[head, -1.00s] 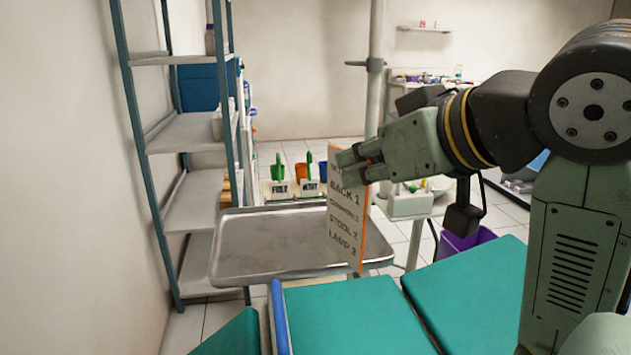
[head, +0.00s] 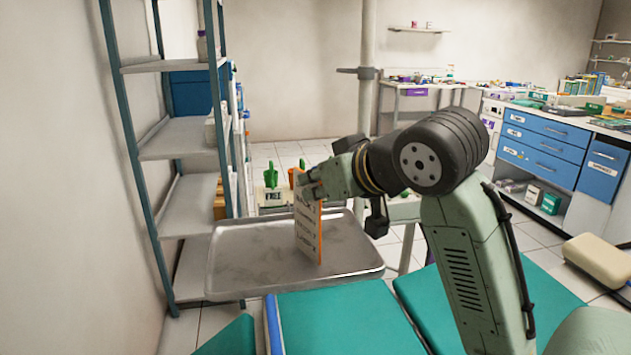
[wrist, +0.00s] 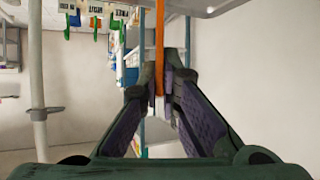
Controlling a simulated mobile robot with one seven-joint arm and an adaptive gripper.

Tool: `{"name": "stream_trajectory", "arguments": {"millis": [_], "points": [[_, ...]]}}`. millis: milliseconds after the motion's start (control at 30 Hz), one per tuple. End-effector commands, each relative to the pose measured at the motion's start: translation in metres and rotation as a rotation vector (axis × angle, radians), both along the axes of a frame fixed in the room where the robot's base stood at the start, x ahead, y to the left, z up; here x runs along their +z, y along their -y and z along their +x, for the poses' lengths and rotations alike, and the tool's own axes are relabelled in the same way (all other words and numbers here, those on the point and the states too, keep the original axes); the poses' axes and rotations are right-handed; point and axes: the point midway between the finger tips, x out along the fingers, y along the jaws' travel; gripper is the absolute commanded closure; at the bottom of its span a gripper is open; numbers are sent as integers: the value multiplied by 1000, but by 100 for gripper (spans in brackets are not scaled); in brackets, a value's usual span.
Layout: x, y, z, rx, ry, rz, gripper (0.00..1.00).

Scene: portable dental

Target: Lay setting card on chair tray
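The setting card (head: 307,232) is a white card with dark lettering and an orange edge, held upright over the metal chair tray (head: 243,262) in the head view. My gripper (head: 312,188) is shut on its upper end. In the wrist view the card (wrist: 159,50) shows edge-on as an orange strip between the fingertips (wrist: 160,95). The card's lower end appears close to the tray surface; I cannot tell whether it touches. The tray is otherwise empty where it shows.
A teal chair (head: 340,318) stands in front of the tray. A metal shelf rack (head: 180,138) is on the left, near the tray. A vertical pole (head: 366,80) rises behind. Blue drawers (head: 545,140) stand at the right.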

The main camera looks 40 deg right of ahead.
Motion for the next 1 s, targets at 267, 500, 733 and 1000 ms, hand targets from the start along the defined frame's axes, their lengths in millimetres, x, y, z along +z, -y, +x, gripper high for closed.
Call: {"name": "stream_trajectory", "arguments": {"millis": [267, 500, 733, 1000], "points": [[-4, 0, 0, 0, 0, 1, 100], [-3, 0, 0, 0, 0, 1, 82], [-3, 0, 0, 0, 0, 1, 75], [3, 0, -4, -1, 0, 0, 75]]}}
